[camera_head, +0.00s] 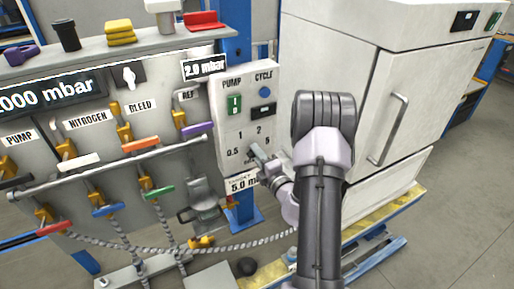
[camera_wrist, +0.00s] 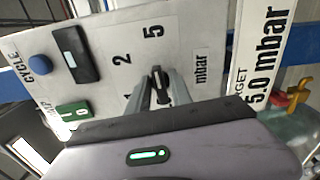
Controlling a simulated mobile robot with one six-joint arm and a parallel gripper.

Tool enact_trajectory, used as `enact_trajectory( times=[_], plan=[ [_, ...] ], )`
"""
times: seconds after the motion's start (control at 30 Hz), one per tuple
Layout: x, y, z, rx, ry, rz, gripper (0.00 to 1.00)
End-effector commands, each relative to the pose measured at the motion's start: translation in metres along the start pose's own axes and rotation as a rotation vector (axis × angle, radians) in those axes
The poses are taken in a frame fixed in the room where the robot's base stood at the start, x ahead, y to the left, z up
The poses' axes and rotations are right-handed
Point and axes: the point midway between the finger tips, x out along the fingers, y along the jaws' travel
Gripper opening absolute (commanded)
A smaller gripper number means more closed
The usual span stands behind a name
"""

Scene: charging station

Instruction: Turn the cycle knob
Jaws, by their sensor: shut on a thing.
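The white control panel (camera_head: 238,105) has PUMP and CYCLE labels at its top and a dial marked 0.5, 1, 2 and 5 lower down. My gripper (camera_head: 256,152) is at the dial, low on the panel, and covers most of it. In the wrist view a small dark knob (camera_wrist: 160,97) sits between my gripper's fingertips (camera_wrist: 157,84), which are shut on it. The numbers 2 and 5 show just beyond the fingers; the 1 is partly hidden. I cannot tell which mark the knob points at.
A blue round button (camera_head: 265,92), a dark switch (camera_head: 263,109) and a green rocker (camera_head: 234,105) are on the panel above the dial. A sign (camera_wrist: 262,55) reads target 5.0 mbar. A valve rack (camera_head: 90,170) stands left, a white cabinet (camera_head: 350,95) right.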

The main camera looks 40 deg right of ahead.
Motion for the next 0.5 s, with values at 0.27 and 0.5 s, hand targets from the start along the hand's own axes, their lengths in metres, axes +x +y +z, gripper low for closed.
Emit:
enact_trajectory(
  times=[0.27,0.5],
  plan=[
    [0.0007,0.0022,0.0006,0.085,-0.001,0.003,0.00],
    [0.0009,0.0014,0.0006,0.106,-0.001,0.004,0.00]
  ],
)
